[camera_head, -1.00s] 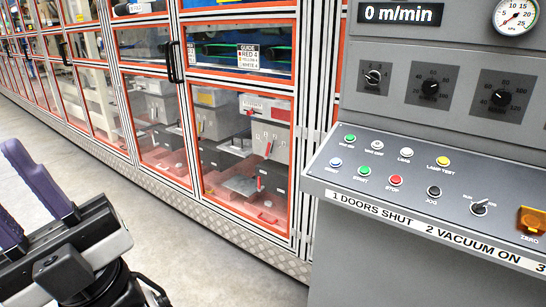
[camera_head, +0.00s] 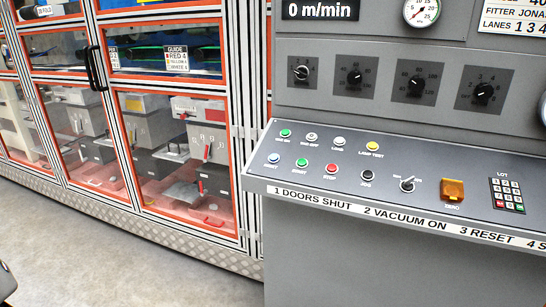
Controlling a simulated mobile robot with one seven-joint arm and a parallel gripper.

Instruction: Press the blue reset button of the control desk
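The control desk (camera_head: 330,245) is a grey sloped console on the right. Its blue button (camera_head: 273,158), labelled as reset in small, hard-to-read print, sits at the left end of the lower button row. A green start button (camera_head: 302,162) and a red stop button (camera_head: 331,166) are to its right. A green button (camera_head: 285,133) is just above it. Nothing covers the blue button. The fingers of my gripper are out of view; only a dark sliver of my arm shows at the lower left edge, well away from the desk.
A black button (camera_head: 367,175), a rotary switch (camera_head: 407,185), an orange covered button (camera_head: 452,190) and a keypad (camera_head: 507,195) are further right on the desk. Glazed cabinets with orange frames (camera_head: 190,220) stand to the left. The floor (camera_head: 90,260) in front is clear.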

